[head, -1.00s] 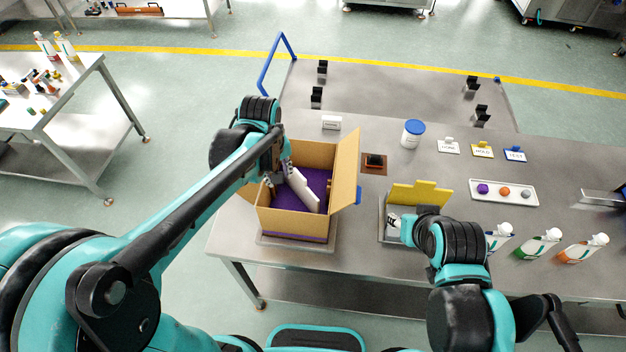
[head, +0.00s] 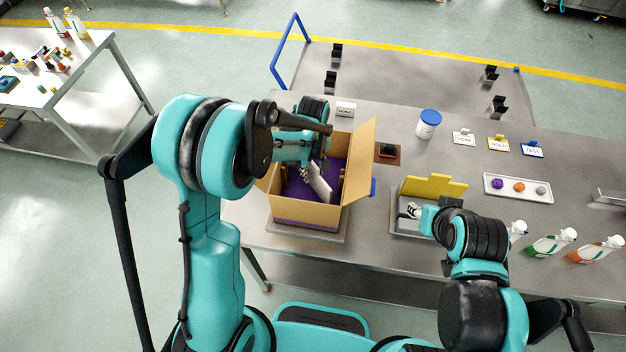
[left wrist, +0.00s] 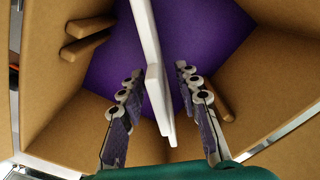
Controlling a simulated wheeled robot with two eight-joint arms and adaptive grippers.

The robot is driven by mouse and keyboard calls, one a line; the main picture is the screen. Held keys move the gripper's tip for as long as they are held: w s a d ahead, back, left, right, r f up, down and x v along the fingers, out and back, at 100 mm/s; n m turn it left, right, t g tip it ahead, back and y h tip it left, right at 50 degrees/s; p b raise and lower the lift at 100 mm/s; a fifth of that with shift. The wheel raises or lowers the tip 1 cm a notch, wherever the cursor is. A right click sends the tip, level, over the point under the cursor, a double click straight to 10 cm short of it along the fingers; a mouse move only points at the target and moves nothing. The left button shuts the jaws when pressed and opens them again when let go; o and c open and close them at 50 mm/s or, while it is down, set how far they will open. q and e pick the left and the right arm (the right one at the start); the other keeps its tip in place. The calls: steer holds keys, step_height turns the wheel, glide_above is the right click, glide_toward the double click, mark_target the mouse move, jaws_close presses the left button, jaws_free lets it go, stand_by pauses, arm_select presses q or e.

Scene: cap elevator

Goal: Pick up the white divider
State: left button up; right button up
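The white divider (head: 320,182) stands tilted inside the open cardboard box (head: 305,215), over the purple bottom (head: 297,190). In the left wrist view the divider (left wrist: 153,75) runs from the top edge down between the two fingers. My left gripper (head: 307,172) reaches into the box from above. In the left wrist view this gripper (left wrist: 160,100) is open, with a finger on each side of the divider and a visible gap on both sides. My right gripper (head: 414,211) is over the small tray by the yellow panel; its fingers are too small to judge.
Brown slotted pieces (left wrist: 88,38) sit at the box's inner walls. A tray (head: 400,222) with a yellow panel (head: 432,187) is to the right of the box. A white jar (head: 428,125), a tray of balls (head: 518,199) and bottles (head: 552,243) stand farther right.

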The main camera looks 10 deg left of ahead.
arm_select(q)
steer(key=shift+f, duration=0.25)
jaws_close()
step_height(320, 180, up, 10)
steer(key=shift+r+p, duration=0.1)
steer(key=shift+p, duration=0.45)
